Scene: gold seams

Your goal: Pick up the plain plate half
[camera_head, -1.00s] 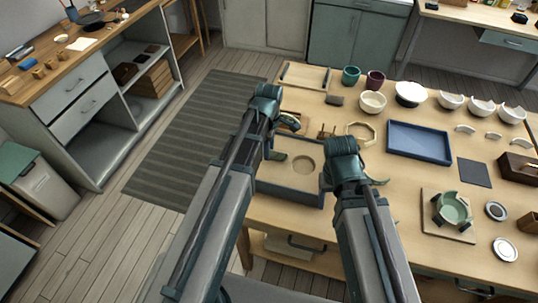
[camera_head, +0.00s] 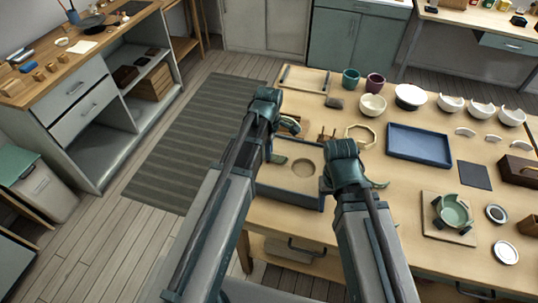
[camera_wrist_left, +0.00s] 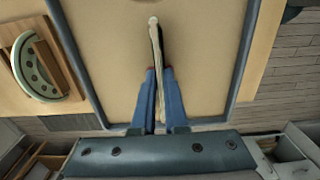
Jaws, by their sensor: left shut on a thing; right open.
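My left gripper (camera_wrist_left: 157,100) is shut on a thin pale piece, the plain plate half (camera_wrist_left: 156,50), which shows edge-on in the left wrist view. It stands over the sand-filled tray (camera_wrist_left: 75,50); I cannot tell whether it touches the sand. In the head view the left gripper (camera_head: 281,142) is at the back left of this tray (camera_head: 290,199), and the plate half is not clear there. A pale green half with dark dots (camera_wrist_left: 33,62) sits by a wooden holder at the left in the wrist view. My right gripper (camera_head: 357,181) is open and empty, right of the tray.
A blue tray (camera_head: 420,157), a hexagonal wooden ring (camera_head: 361,127), bowls and cups stand farther back on the table. A green bowl (camera_head: 454,213) sits in a clamp fixture at the right. The floor left of the table is clear, with a striped mat (camera_head: 205,135).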

